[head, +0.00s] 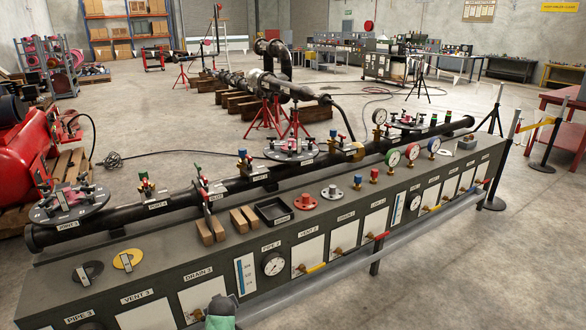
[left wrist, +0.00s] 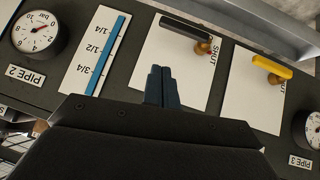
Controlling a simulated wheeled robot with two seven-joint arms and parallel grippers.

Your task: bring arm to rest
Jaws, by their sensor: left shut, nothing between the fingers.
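My left gripper (left wrist: 160,85) is shut, with its two dark blue fingers together and nothing between them. In the left wrist view it is in front of the bench's front panel, over a white plate with a black-handled valve (left wrist: 186,28). I cannot tell how far its tips are from the panel. A dark and green piece (head: 221,312), which looks like part of my left arm, shows at the bottom edge of the head view, before the panel near DRAIN 3. My right gripper is in neither view.
The long grey bench (head: 165,262) carries a black pipe (head: 130,213), wooden blocks (head: 210,229), a black tray (head: 272,211), a red flange (head: 305,200) and several gauges. A yellow-handled valve (left wrist: 271,67) sticks out from the panel. A rail (head: 345,268) runs along the bench front. Floor at lower right is clear.

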